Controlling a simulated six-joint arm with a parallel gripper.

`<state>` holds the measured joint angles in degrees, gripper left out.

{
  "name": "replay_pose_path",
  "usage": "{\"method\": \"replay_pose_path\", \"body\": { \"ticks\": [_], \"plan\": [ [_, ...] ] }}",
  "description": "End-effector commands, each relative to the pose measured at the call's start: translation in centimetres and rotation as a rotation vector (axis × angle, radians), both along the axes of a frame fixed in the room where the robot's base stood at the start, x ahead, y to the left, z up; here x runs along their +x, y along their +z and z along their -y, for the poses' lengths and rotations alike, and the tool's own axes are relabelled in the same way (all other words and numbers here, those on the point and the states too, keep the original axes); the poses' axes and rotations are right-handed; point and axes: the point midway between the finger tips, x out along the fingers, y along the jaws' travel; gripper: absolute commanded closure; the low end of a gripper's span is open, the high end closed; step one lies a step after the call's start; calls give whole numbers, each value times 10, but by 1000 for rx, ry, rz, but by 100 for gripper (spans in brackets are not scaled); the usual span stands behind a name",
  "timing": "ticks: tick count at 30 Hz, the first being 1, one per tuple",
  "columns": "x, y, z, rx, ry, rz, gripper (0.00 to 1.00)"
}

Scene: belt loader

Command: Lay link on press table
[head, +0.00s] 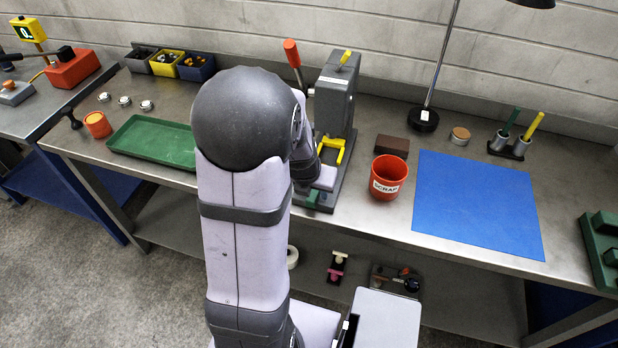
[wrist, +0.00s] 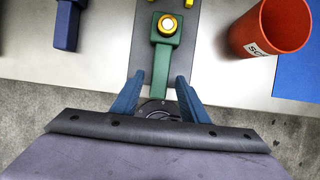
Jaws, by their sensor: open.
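A green link (wrist: 162,62) lies on the grey base of the press in the wrist view, its narrow end toward me. A round yellow and white part (wrist: 167,25) sits in its wide far end. A small green piece of it (head: 313,197) shows in the head view beside my arm. My gripper (wrist: 159,84) is open, with its two blue fingers on either side of the link's near end and visible gaps to both. The press (head: 334,95) stands upright on the bench, its table partly hidden by my arm. A blue part of similar shape (wrist: 67,25) lies to the left.
A red scrap cup (head: 388,178) stands close to the right of the press, near a brown block (head: 391,146). A blue mat (head: 476,204) further right is bare. A green tray (head: 155,142) lies left of my arm. A lamp (head: 423,118) stands behind.

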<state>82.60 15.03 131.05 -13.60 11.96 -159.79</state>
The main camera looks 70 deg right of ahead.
Motion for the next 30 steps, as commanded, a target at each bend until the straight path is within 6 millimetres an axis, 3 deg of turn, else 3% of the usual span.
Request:
{"method": "replay_pose_path", "body": {
  "ticks": [9,18,30],
  "plan": [
    [1,49,-18,-6,1,2,60],
    [0,84,-33,-4,1,0,60],
    [0,98,-40,0,0,0,60]
  ]
}}
